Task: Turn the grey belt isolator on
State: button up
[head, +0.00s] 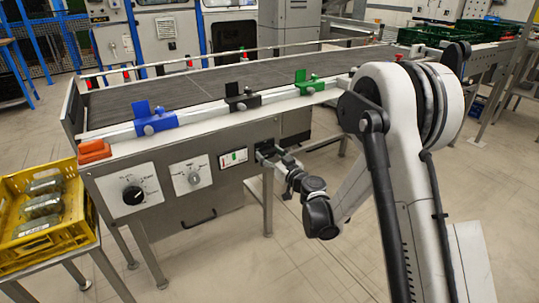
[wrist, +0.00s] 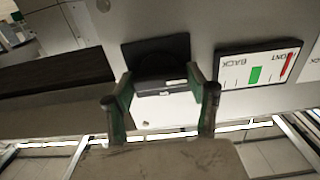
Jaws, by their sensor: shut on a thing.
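The grey isolator handle (wrist: 165,88) is a dark grey block on a black square mount (wrist: 155,50) on the conveyor's side panel. My gripper (wrist: 163,88) is shut on it, with one finger on each side, in the wrist view. In the head view my gripper (head: 266,153) reaches the panel just right of the small indicator plate, and it hides most of the handle there. Whether the handle stands at on or off cannot be read.
The white indicator plate marked BACK and FRONT (wrist: 258,64) sits close beside the mount. Further left are a grey dial (head: 193,178) and a black dial (head: 133,194). Blue (head: 155,122), black (head: 242,101) and green (head: 309,85) stops line the belt's edge. A yellow crate (head: 55,240) stands left.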

jog(key=m+b, duration=0.2)
jog(key=m, duration=0.2)
jog(key=shift+f+m, duration=0.1)
jog(key=shift+m, duration=0.3)
jog(key=m+b, duration=0.1)
jog(key=m, duration=0.3)
jog(key=shift+m, duration=0.3)
jog(key=m+b, duration=0.1)
jog(key=m, duration=0.3)
jog(key=shift+d, duration=0.1)
jog(key=shift+m, duration=2.1)
jog(key=o, duration=1.1)
jog(key=shift+o, duration=0.2)
